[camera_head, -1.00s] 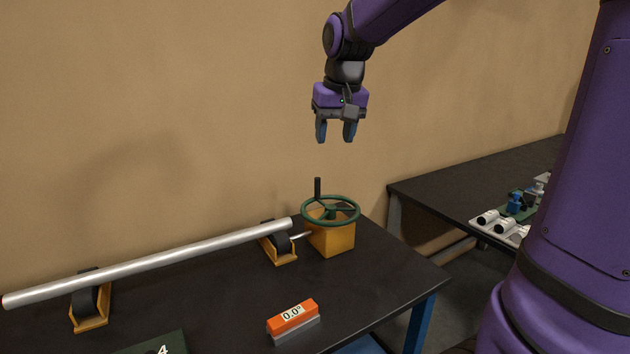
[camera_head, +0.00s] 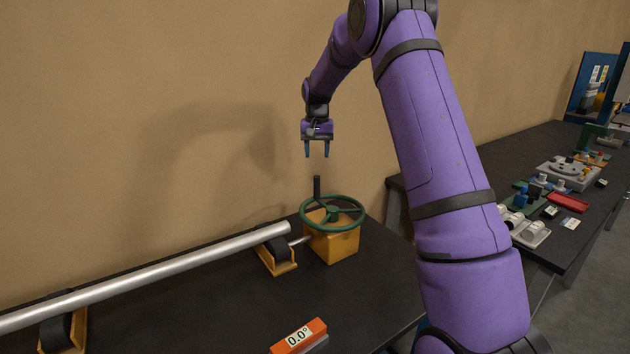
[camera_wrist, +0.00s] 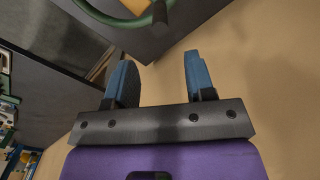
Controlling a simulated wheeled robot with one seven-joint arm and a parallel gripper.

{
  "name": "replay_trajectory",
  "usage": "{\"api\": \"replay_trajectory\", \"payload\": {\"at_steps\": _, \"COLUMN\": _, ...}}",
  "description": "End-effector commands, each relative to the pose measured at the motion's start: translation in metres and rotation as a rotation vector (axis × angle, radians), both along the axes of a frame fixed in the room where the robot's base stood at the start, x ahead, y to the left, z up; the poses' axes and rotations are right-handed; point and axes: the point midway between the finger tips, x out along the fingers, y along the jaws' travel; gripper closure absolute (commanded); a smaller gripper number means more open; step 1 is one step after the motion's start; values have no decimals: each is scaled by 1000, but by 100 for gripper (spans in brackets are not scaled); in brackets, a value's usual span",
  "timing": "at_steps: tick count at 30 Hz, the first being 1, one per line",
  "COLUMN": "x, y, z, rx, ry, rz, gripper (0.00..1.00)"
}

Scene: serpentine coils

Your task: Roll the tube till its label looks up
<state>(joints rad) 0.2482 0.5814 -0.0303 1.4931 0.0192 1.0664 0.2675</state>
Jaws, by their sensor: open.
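A long silver tube (camera_head: 160,273) lies across roller stands (camera_head: 275,254) on the dark table. No label shows on the side of the tube that I see. A green handwheel (camera_head: 332,213) with an upright black handle (camera_head: 317,187) sits on an orange box (camera_head: 332,244) at the tube's right end. A thin rod joins the box to the roller stand. My gripper (camera_head: 317,155) is open and empty, above the handwheel and apart from it, fingers pointing down. In the wrist view its blue fingers (camera_wrist: 160,80) are spread, with part of the green wheel rim (camera_wrist: 120,20) beyond them.
An orange block reading 0.0° (camera_head: 299,336) lies on the table's front. A second dark table (camera_head: 500,165) at the right holds several small parts. A tan wall (camera_head: 150,100) stands behind. The table between tube and block is clear.

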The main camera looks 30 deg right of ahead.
Motion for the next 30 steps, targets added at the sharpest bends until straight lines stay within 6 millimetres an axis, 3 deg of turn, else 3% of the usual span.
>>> {"api": "replay_trajectory", "payload": {"at_steps": 5, "x": 1, "y": -1, "z": -14, "rx": 1, "ry": 4, "rz": -2, "gripper": 50}}
{"api": "replay_trajectory", "payload": {"at_steps": 21, "x": 1, "y": -1, "z": -98, "rx": 1, "ry": 3, "rz": -1, "gripper": 50}}
{"api": "replay_trajectory", "payload": {"at_steps": 30, "x": 1, "y": -1, "z": -109, "rx": 1, "ry": 1, "rz": -1, "gripper": 50}}
